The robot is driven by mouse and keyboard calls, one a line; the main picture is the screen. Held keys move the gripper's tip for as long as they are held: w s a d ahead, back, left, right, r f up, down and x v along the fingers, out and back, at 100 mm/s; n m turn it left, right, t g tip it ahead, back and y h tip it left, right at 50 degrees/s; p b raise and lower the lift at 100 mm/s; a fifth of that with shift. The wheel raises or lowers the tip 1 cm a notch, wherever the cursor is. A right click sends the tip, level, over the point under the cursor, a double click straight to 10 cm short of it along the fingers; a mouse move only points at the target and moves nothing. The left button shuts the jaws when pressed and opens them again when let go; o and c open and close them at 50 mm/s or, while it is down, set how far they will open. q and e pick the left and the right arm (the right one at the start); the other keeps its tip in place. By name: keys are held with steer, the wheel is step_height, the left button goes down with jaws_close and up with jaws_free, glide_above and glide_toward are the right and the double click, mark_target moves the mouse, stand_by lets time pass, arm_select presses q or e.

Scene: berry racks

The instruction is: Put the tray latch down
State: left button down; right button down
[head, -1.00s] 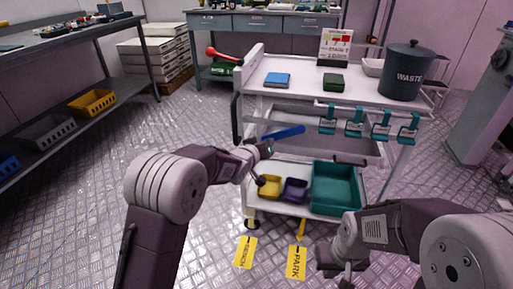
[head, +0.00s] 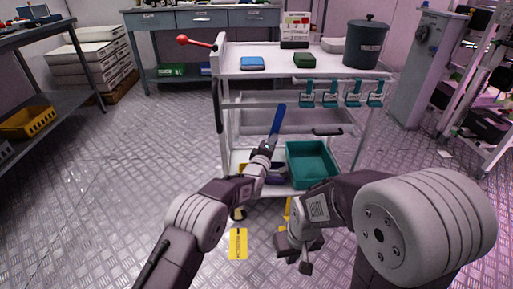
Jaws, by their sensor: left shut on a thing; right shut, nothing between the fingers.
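My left gripper (head: 267,149) is shut on a long blue bar (head: 278,119). The bar stands nearly upright in front of the cart's middle level, and its lower end is hidden by the gripper. I cannot tell whether this bar is the tray latch. A lever with a red knob (head: 182,39) sticks out to the left from the cart's upper left corner. My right gripper (head: 305,267) is shut and empty, low in front of the cart. The white cart (head: 275,73) carries a teal bin (head: 311,180) on its lower shelf.
The cart top holds a blue box (head: 252,63), a green box (head: 304,61), a sign (head: 295,30) and a dark waste bin (head: 366,44). Several teal clips hang on its front rail (head: 345,80). A yellow floor label (head: 238,243) lies in front. Open floor lies left.

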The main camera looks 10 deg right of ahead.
arm_select(q)
steer(key=shift+s+d+f+n+h+b, duration=0.15)
steer(key=shift+d+n+b, duration=0.35)
steer(key=shift+d, duration=0.15)
steer(key=shift+s+d+f+n+h+b, duration=0.1)
steer(key=shift+d+n+h+b, duration=0.05)
steer(key=shift+d+n+b, duration=0.45)
steer(key=shift+t, duration=0.3)
steer(key=shift+r, duration=0.1)
steer(key=c, duration=1.2)
jaws_free()
steer(key=shift+d, duration=0.15)
